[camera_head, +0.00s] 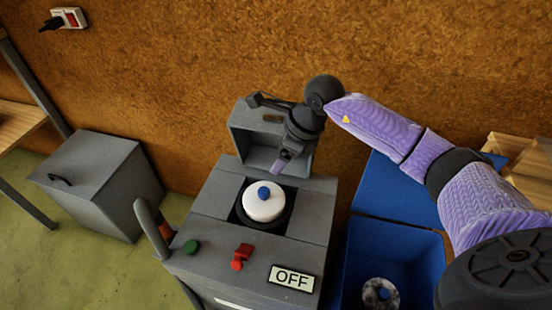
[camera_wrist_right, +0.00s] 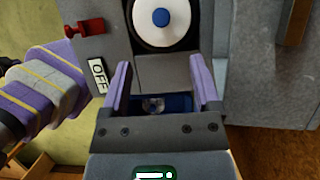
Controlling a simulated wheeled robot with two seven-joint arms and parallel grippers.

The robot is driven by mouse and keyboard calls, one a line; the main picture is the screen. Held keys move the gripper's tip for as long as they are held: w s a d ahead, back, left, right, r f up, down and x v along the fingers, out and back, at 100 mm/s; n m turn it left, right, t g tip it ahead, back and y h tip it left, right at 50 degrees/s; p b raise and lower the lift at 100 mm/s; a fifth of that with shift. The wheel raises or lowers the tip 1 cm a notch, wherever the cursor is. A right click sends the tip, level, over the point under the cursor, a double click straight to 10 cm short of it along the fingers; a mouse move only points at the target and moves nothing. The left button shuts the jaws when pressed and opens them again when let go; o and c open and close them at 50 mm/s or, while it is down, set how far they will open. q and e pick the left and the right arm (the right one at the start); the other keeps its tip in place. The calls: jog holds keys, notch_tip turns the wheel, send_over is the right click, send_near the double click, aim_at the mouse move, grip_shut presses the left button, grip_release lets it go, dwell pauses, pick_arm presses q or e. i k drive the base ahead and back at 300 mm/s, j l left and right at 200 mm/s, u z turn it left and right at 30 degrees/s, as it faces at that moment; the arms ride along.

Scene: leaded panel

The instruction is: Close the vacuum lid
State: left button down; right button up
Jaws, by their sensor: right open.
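The grey vacuum machine (camera_head: 240,265) stands in the middle of the head view. Its lid (camera_head: 241,117) is open, raised at the back with its hollow inner side facing forward. A white disc (camera_head: 264,207) with a blue knob sits in the dark round opening in the top. The disc also shows at the top of the right wrist view (camera_wrist_right: 161,32). My right gripper (camera_head: 282,160) points down in front of the raised lid, above the back of the machine. In the right wrist view its fingers (camera_wrist_right: 161,80) are apart, with nothing held between them. My left gripper is not in view.
The machine's front has a green button (camera_head: 191,246), a red switch (camera_head: 240,256) and an OFF sign (camera_head: 291,278). A blue bin (camera_head: 424,252) holding a speckled round piece (camera_head: 380,294) stands at right. A grey lidded box (camera_head: 100,187) stands at left. A brown wall is behind.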

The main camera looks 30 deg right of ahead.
aim_at(256, 136)
jog(key=k+j, duration=0.75)
jog(key=k, duration=0.1)
